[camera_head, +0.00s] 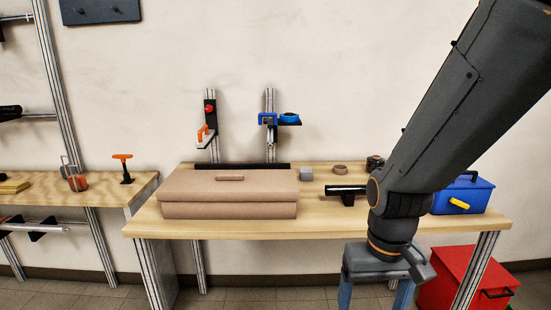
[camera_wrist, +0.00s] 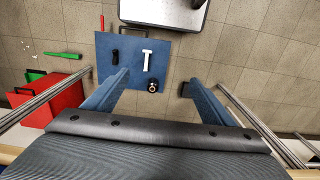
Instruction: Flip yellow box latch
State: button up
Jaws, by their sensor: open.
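The blue box (camera_head: 473,192) stands at the right end of the workbench, partly hidden behind my arm. Its lid looks shut and has a dark handle on top. The yellow latch (camera_head: 460,204) is on the front face of the box, slightly tilted. My gripper (camera_head: 376,298) points down in front of the bench edge, left of the box and lower than it, apart from it. In the wrist view my gripper (camera_wrist: 157,80) has its two blue fingers spread wide with nothing between them. The box and latch do not show clearly in the wrist view.
The wooden workbench (camera_head: 330,228) carries a large brown case (camera_head: 230,195) and a black cylinder (camera_head: 347,189). A red box (camera_head: 450,275) sits on the floor under the right end. Below my gripper lies a blue panel (camera_wrist: 180,50) with small tools.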

aim_at(456, 201)
jog(key=k, duration=0.5)
jog(key=u, duration=2.1)
jog(key=k, duration=0.6)
jog(key=z, duration=2.6)
jog(key=i, duration=0.5)
